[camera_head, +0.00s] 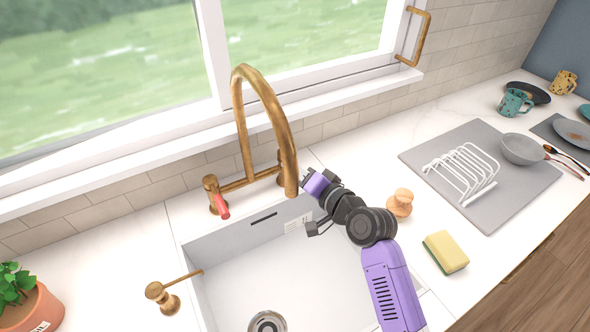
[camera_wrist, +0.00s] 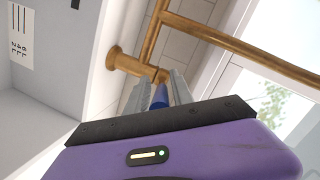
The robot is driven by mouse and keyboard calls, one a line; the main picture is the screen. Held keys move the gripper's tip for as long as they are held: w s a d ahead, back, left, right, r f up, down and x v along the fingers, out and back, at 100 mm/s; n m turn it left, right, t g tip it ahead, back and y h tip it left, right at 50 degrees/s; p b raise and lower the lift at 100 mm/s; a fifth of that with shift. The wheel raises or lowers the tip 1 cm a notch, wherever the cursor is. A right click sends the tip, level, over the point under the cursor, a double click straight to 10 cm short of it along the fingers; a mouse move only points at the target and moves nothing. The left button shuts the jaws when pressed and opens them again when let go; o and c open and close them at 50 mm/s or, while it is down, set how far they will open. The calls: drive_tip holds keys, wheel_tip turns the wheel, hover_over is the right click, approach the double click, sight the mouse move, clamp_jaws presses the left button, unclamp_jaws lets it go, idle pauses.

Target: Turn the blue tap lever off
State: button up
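The brass tap (camera_head: 243,130) stands behind the white sink. Its red lever (camera_head: 221,206) is on the left side, pointing forward. The blue tap lever (camera_wrist: 159,97) shows in the wrist view, at the end of a brass valve body (camera_wrist: 128,62). In the head view the spout and my gripper hide the blue lever. My gripper (camera_wrist: 160,90) is at the tap's right side, with its two grey fingers on either side of the blue lever. The fingers look apart, with the lever between them; whether either touches it I cannot tell.
The spout (camera_head: 290,178) stands close left of my gripper. The window sill (camera_head: 330,98) is behind. A wooden knob-like object (camera_head: 401,203) and a yellow-green sponge (camera_head: 446,252) lie on the counter to the right, near my arm. The sink basin (camera_head: 300,285) below is clear.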

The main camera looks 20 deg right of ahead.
drive_tip(key=shift+o, duration=0.4)
drive_tip(key=b+v, duration=0.1)
drive_tip(key=v, duration=0.6)
drive_tip(key=shift+s, duration=0.4)
drive_tip(key=shift+d, duration=0.1)
